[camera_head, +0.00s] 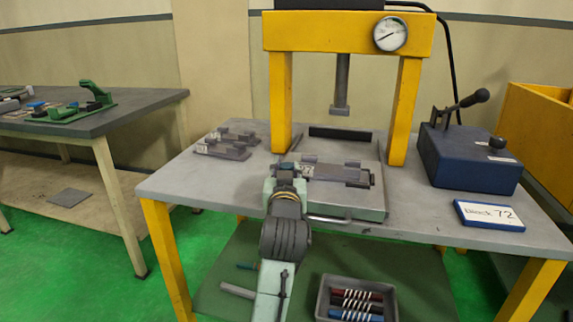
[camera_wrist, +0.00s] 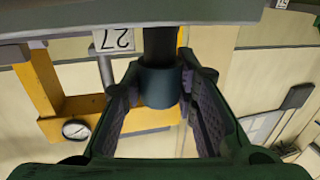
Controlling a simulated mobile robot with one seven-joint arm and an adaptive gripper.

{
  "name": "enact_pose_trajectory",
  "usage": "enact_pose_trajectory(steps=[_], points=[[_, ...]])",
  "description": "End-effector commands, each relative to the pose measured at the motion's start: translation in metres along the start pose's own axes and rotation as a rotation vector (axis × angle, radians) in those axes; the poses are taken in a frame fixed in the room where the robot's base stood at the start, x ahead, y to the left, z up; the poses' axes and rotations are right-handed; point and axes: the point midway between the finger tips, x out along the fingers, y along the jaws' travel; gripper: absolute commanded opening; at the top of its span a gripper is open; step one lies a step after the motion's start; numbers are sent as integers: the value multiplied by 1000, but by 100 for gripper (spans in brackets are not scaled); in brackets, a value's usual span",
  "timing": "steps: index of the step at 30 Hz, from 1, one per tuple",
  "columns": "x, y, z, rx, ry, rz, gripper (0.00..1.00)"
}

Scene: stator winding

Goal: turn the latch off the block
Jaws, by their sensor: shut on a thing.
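The block (camera_head: 330,170) lies on the grey sliding plate (camera_head: 350,205) under the yellow press, with a small number tag at its left end. My gripper (camera_head: 287,178) is at the block's left end in the head view, and my arm hides part of that end. In the wrist view, my gripper (camera_wrist: 165,95) has its two purple-padded fingers on either side of a dark round post with a blue-grey collar, which I take to be the latch (camera_wrist: 160,86). It is shut on this post. The number tag (camera_wrist: 113,40) shows beside it. The latch's exact angle is hard to tell.
The yellow press frame (camera_head: 281,100) stands over the plate, its ram (camera_head: 341,95) raised above the block. Similar blocks (camera_head: 228,146) lie to the left. A blue lever box (camera_head: 468,155) and a "Block 72" sign (camera_head: 489,215) are at the right. A tray of coloured handles (camera_head: 356,300) sits below.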

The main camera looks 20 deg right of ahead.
Motion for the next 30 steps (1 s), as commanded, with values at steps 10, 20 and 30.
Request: enact_pose_trajectory(steps=[10,20,30], points=[[0,0,0,0,-2,-100,0],[0,0,1,0,-1,-108,0],[0,0,0,0,-1,-107,44]])
